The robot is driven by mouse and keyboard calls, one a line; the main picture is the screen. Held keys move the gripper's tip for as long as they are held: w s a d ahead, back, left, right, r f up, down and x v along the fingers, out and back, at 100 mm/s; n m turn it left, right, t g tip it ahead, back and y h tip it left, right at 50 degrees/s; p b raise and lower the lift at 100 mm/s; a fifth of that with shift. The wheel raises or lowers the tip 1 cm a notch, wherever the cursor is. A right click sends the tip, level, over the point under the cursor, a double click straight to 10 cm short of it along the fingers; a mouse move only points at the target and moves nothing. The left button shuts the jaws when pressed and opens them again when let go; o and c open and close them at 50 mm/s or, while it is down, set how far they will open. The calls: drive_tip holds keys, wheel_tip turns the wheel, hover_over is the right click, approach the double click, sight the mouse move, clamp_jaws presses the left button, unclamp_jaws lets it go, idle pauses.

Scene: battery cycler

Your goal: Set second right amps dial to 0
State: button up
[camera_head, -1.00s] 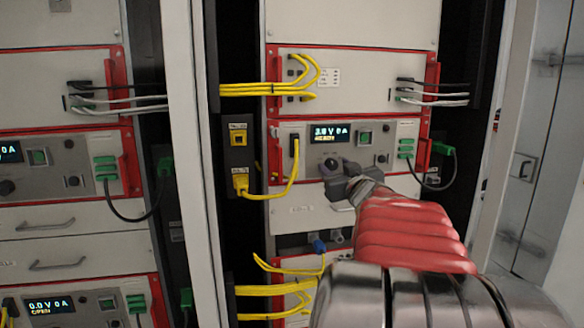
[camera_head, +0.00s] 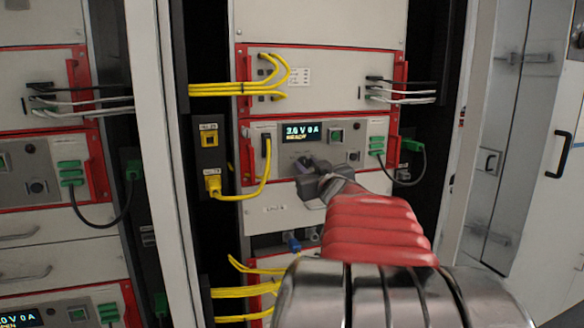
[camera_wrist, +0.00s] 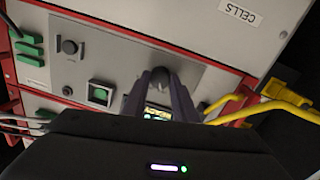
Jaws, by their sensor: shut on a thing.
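The cycler unit (camera_head: 270,181) with a red frame has a lit display (camera_head: 301,133) that seems to read 3.6 V 0 A, with a yellow line under it. A dark round dial (camera_wrist: 161,71) on the grey panel is between my two fingertips in the wrist view. My gripper (camera_head: 313,170) reaches the panel just below the display and is shut on this dial. The gripper hides most of the dial in the head view. A second dark knob (camera_wrist: 69,46) sits apart on the same panel; it also shows right of the gripper in the head view (camera_head: 354,156).
A green button (camera_head: 335,136) is beside the display. A yellow cable (camera_head: 262,180) loops down left of the gripper. Green connectors (camera_head: 376,145) with a dark cable are at the right. Another rack (camera_head: 40,180) stands at the left, and a grey cabinet (camera_head: 530,130) at the right.

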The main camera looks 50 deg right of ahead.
drive_tip(key=n, duration=0.4)
drive_tip(key=shift+f+n, duration=0.1)
drive_tip(key=shift+n, duration=1.8)
drive_tip(key=o, duration=1)
drive_tip(key=shift+o, duration=0.2)
drive_tip(key=shift+a, duration=0.1)
